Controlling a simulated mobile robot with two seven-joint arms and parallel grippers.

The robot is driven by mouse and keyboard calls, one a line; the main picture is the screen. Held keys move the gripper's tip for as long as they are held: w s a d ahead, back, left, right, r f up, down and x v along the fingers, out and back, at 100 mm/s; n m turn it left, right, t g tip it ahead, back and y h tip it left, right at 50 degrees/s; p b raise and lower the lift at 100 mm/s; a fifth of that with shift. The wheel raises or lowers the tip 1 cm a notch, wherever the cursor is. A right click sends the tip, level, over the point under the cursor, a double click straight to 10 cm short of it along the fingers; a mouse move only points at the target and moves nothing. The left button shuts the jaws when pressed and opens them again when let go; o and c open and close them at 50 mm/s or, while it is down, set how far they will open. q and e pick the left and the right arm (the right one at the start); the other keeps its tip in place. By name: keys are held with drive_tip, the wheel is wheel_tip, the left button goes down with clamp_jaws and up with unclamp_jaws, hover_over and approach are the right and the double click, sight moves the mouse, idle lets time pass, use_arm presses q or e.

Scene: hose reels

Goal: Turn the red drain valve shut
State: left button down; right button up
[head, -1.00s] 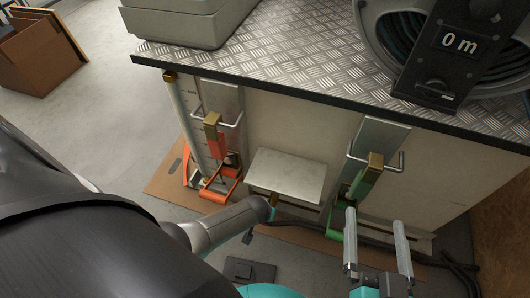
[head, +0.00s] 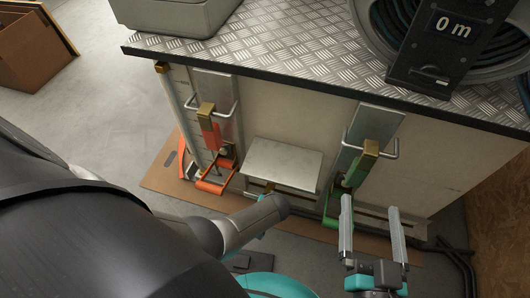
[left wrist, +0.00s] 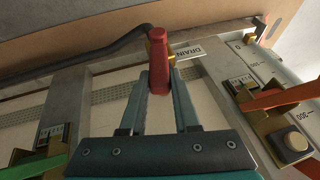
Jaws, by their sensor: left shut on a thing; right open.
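The red drain valve handle (left wrist: 158,62) shows in the left wrist view, beside a label reading DRAIN (left wrist: 190,52). My left gripper (left wrist: 160,88) is shut on the handle, with a finger on each side of it. In the head view the left arm reaches under a small metal shelf (head: 284,163), and the left fingers and the valve are hidden there. My right gripper (head: 371,222) is open and empty in the head view, in front of the green lever assembly.
An orange lever assembly (head: 209,137) and a green one (head: 356,168) are on the bench front. A dark hose (left wrist: 75,55) runs to the valve. A checker-plate top (head: 270,50) holds a reel with a "0 m" display (head: 453,25).

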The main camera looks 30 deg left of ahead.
use_arm(q)
drive_tip(key=shift+d+f, duration=0.1)
drive_tip(key=shift+d, duration=0.05)
use_arm(e)
drive_tip(key=shift+r, duration=0.1)
use_arm(q)
drive_tip(key=c, duration=0.6)
unclamp_jaws()
drive_tip(key=shift+c, duration=0.2)
drive_tip(key=shift+s+d+r+p, duration=0.2)
drive_tip(key=shift+r+p, duration=0.4)
drive_tip(key=shift+r, duration=0.05)
use_arm(e)
drive_tip(key=shift+s+d+f+g+h+p, duration=1.2)
drive_tip(key=shift+s+d+g+h+p, duration=1.25)
drive_tip(key=shift+d+g, duration=2.9)
use_arm(q)
drive_tip(key=p+v, duration=0.5)
drive_tip(key=v, duration=0.9)
drive_tip(key=shift+p, duration=0.4)
use_arm(e)
wheel_tip(320, 180, down, 11)
drive_tip(key=s+g, duration=0.1)
drive_tip(key=g, duration=0.1)
drive_tip(key=shift+s+d+h, duration=0.25)
drive_tip(key=shift+s+h, duration=0.1)
drive_tip(key=shift+h, duration=0.1)
